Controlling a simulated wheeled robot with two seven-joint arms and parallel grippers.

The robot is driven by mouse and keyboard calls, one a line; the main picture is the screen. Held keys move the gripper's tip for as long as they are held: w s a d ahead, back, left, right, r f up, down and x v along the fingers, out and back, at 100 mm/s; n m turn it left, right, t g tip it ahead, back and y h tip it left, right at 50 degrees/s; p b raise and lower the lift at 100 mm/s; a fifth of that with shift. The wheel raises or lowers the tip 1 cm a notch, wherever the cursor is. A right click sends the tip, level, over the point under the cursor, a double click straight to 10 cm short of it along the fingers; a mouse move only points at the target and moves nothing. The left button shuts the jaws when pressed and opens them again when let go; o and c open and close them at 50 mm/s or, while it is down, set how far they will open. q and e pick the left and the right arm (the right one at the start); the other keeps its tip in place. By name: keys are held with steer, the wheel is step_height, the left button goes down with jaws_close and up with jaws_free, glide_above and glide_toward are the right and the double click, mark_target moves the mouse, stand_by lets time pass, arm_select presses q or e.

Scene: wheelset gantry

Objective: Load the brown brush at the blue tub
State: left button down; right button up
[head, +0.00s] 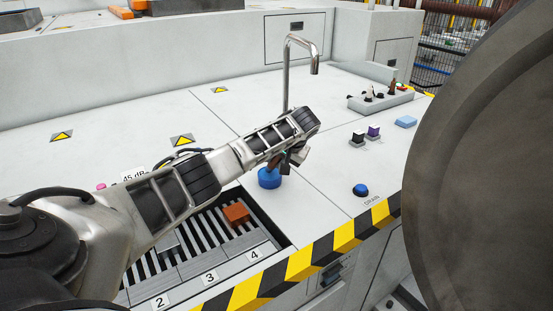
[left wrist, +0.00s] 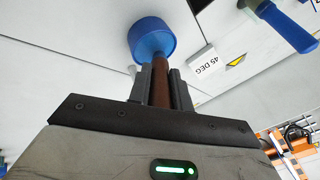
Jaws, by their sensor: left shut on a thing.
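My left gripper (head: 290,158) reaches over the white bench and is low beside the blue tub (head: 268,178). The tub stands behind the slatted recess. In the left wrist view the gripper (left wrist: 160,82) is shut on the brown brush (left wrist: 160,88), a brown shaft between its fingers. The brush's far end meets the blue tub (left wrist: 152,38) in that view; its tip is hidden, and I cannot tell if it is inside or just in front. In the head view the gripper and arm mostly hide the brush. My right gripper is not in view.
A metal spout (head: 287,75) rises behind the tub. A slatted recess with an orange-brown block (head: 236,214) lies in front. A blue button (head: 361,190), small blocks (head: 374,131) and a grey tray (head: 381,102) are to the right. A large dark wheel (head: 480,170) fills the right side.

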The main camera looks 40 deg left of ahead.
arm_select(q)
steer(key=shift+r+p, duration=0.4)
steer(key=shift+r, duration=0.4)
step_height(320, 180, up, 2)
steer(key=shift+r+p, duration=0.1)
steer(key=shift+p, duration=1.05)
step_height(320, 180, up, 2)
steer(key=p, duration=0.3)
steer(key=shift+r, duration=0.25)
steer(key=shift+r+p, duration=0.3)
steer(key=shift+p, duration=0.05)
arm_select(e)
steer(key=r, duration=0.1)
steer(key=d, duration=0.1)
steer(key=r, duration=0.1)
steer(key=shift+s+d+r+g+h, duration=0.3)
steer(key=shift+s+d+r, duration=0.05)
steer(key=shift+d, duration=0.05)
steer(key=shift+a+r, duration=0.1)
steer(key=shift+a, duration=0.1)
arm_select(q)
steer(key=shift+f, duration=0.1)
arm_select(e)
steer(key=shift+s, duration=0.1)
